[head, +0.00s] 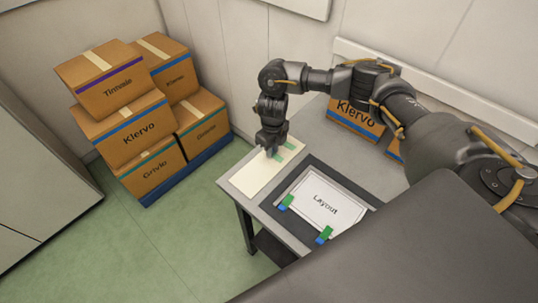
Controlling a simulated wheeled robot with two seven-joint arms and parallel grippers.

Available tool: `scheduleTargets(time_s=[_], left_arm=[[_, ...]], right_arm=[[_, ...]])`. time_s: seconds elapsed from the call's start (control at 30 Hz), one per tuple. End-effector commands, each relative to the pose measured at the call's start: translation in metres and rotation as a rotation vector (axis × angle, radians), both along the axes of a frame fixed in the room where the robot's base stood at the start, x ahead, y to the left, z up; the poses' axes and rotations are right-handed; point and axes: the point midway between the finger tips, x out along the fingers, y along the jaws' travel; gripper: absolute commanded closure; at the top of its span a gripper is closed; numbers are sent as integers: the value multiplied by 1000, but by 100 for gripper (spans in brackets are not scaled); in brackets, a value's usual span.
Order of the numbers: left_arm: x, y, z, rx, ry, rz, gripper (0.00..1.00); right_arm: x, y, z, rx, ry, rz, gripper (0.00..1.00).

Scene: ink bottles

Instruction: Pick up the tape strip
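My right gripper (271,152) points down over a cream sheet (249,178) on the grey table. Small green tape strips lie at the sheet's far right end, one by the fingertips (278,157) and another just behind it (290,146). The fingers are small and dark here, so I cannot tell whether they are open or shut, or whether they touch a strip. My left gripper is not in view.
A white sheet marked "Layout" (327,198) lies on a dark mat (272,203), with green and blue pieces at its near corners (285,203) (323,235). A Klervo box (354,116) stands at the table's back. Stacked boxes (128,132) stand on the floor at left.

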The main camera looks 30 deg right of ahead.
Motion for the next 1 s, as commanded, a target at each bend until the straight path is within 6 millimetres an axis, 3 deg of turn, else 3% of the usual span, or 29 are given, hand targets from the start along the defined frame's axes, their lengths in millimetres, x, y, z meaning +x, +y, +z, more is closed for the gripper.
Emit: scheduleTargets(time_s=[0.13, 0.67, 0.83, 1.0], left_arm=[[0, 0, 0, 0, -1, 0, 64], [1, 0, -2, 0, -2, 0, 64], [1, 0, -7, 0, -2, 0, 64], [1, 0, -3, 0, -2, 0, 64]], right_arm=[[0, 0, 0, 0, 0, 0, 100], [1, 0, 8, 0, -2, 1, 100], [2, -1, 32, -1, -7, 2, 100], [-29, 4, 70, 0, -5, 8, 100]])
